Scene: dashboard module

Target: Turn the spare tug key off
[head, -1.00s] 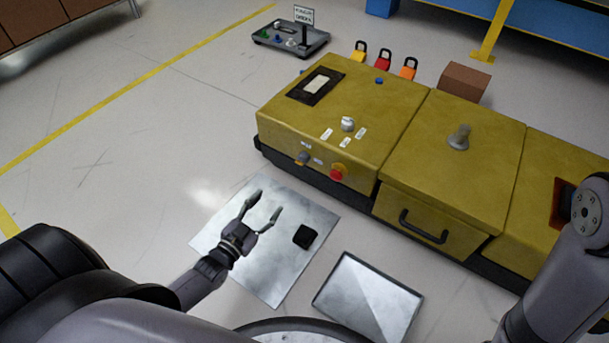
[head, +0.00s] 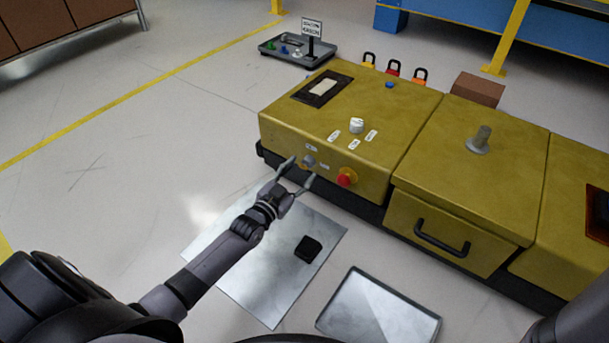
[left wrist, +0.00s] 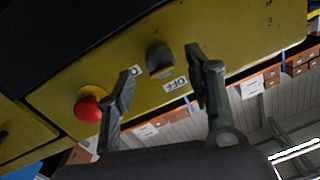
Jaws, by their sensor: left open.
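The yellow tug (head: 350,102) has a small grey key switch (head: 308,162) low on its front face, with small white labels beside it. In the left wrist view the key (left wrist: 159,60) is a dark grey rounded knob, and one label next to it reads OFF (left wrist: 175,85). My left gripper (head: 301,170) is open right in front of the key. In the left wrist view its fingers (left wrist: 162,64) stand on either side of the knob. I cannot tell if they touch it. My right gripper is out of view.
A red emergency button (head: 346,178) on a yellow base sits just right of the key. A white knob (head: 356,125) is on the top. A metal sheet with a black block (head: 308,249) and a tray (head: 380,310) lie on the floor in front.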

